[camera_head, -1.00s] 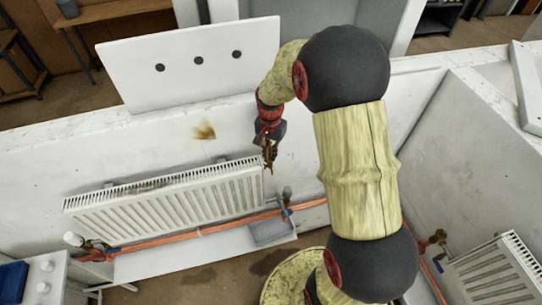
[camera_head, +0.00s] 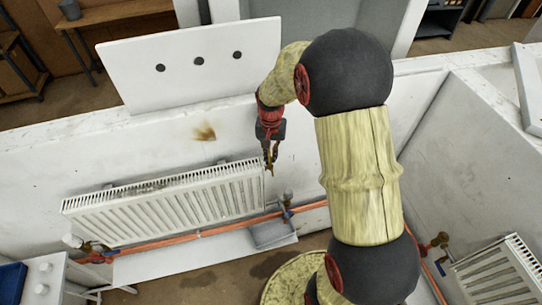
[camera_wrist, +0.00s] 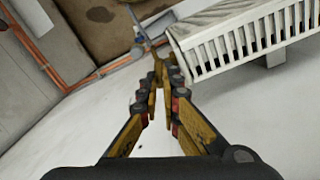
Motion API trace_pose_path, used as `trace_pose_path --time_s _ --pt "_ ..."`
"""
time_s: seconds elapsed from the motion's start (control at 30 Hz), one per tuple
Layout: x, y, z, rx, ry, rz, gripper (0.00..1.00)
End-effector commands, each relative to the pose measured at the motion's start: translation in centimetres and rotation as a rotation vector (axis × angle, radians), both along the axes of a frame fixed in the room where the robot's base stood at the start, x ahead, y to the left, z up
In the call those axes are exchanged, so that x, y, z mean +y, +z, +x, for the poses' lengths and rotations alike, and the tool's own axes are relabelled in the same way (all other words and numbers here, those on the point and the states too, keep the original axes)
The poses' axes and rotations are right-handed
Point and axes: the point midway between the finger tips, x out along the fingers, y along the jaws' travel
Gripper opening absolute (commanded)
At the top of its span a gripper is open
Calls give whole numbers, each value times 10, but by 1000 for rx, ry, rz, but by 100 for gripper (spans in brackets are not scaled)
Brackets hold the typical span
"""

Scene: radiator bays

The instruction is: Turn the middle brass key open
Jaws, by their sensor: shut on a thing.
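The white radiator (camera_head: 170,203) of the middle bay hangs on the low wall. My gripper (camera_head: 269,165) is at its upper right end, pointing down. In the wrist view the yellow fingers of my gripper (camera_wrist: 158,62) are together at the tips, just beside the radiator's end (camera_wrist: 235,45). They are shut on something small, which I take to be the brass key. The key itself is hidden by the fingertips, so its angle cannot be read.
A copper pipe (camera_head: 160,240) runs below the radiator. A valve (camera_head: 287,196) stands at its lower right and a grey tray (camera_head: 270,234) lies below. A white panel with three dark holes (camera_head: 198,62) stands behind. Another radiator (camera_head: 495,272) is at right.

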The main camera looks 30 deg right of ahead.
Motion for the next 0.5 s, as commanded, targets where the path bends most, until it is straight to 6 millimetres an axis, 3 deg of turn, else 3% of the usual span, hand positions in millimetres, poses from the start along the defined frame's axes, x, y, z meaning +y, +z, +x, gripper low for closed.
trace_pose_path --time_s 0.07,0.1,0.4,0.5 --pt "0 1 1 -2 -1 0 0" --pt "0 1 1 -2 -1 0 6" --pt "0 0 0 -1 -1 -1 23" --pt "0 0 0 -1 -1 -1 24"
